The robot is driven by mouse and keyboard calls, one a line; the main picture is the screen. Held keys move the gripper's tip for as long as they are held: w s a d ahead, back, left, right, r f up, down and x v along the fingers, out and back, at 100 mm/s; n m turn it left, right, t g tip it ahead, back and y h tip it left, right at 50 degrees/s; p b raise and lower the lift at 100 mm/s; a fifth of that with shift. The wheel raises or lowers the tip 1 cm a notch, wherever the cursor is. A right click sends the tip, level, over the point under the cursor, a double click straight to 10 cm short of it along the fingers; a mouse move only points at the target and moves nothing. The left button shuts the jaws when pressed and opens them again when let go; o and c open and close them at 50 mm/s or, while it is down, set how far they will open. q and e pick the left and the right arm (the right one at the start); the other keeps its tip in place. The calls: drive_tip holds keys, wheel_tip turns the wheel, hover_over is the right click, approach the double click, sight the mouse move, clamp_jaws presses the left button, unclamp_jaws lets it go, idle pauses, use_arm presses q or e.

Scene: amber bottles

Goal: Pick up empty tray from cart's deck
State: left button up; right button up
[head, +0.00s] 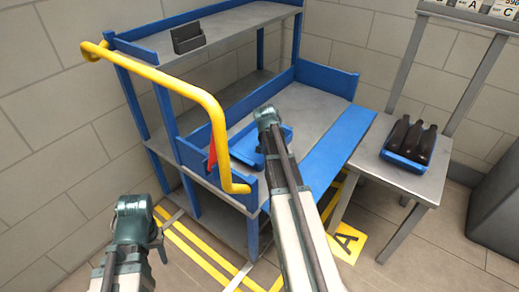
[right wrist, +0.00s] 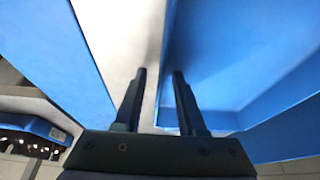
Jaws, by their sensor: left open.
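The blue tray (head: 246,150) lies on the grey deck (head: 312,112) of the cart, partly hidden behind my right arm; what shows of it is empty. In the right wrist view the tray (right wrist: 235,60) fills the right side. My right gripper (right wrist: 158,72) is open, its fingers apart at the tray's near wall: one finger over the grey deck, the other over the tray side. I cannot tell whether they touch it. In the head view the right gripper (head: 268,116) is above the deck. My left gripper (head: 137,212) is open and empty, left of the cart.
A yellow handle (head: 190,92) rises at the cart's left end, with a red piece (head: 212,154) nearby. A dark holder (head: 188,37) stands on the upper shelf. A grey stand (head: 414,183) at right bears a blue tray (head: 394,158) of dark bottles.

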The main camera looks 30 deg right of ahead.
drive_tip(key=shift+f, duration=0.1)
clamp_jaws()
idle(1.4)
